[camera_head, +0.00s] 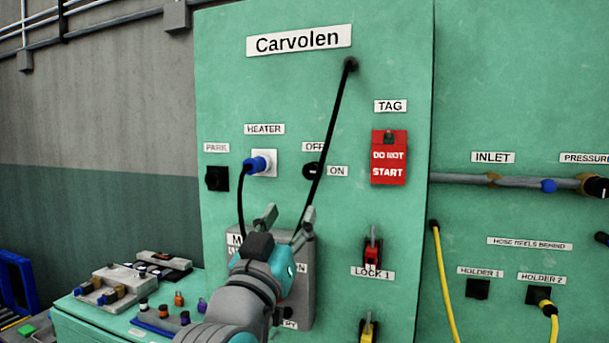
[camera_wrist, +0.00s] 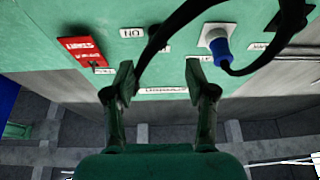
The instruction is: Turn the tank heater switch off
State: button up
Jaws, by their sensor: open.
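The heater switch (camera_head: 312,171) is a small round black knob on the green Carvolen panel. An OFF label (camera_head: 314,147) is above it and an ON label (camera_head: 338,171) is to its right; I cannot tell clearly which way the knob points. A black cable (camera_head: 334,115) hangs down past the knob. My gripper (camera_head: 286,219) is open and empty, below and left of the knob and apart from it. In the wrist view, my gripper (camera_wrist: 160,84) faces the panel upside down, and the cable (camera_wrist: 170,38) crosses near the ON label (camera_wrist: 131,33), partly hiding the knob.
A blue plug (camera_head: 257,164) sits in the white heater socket, its cable hanging down by my gripper. A grey box (camera_head: 303,290) is behind my gripper. A red DO NOT START tag (camera_head: 389,158) hangs right of the knob. A green bench (camera_head: 85,318) with small parts stands lower left.

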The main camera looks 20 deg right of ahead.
aim_at(310, 172)
jog(key=shift+m+h, duration=0.3)
jog(key=shift+m, duration=0.1)
jog(key=x, duration=0.7)
jog(key=r+x, duration=0.1)
jog(key=x, duration=0.3)
jog(key=shift+d+r, duration=0.1)
jog(key=shift+r, duration=0.1)
jog(key=shift+c, duration=0.3)
grip_shut()
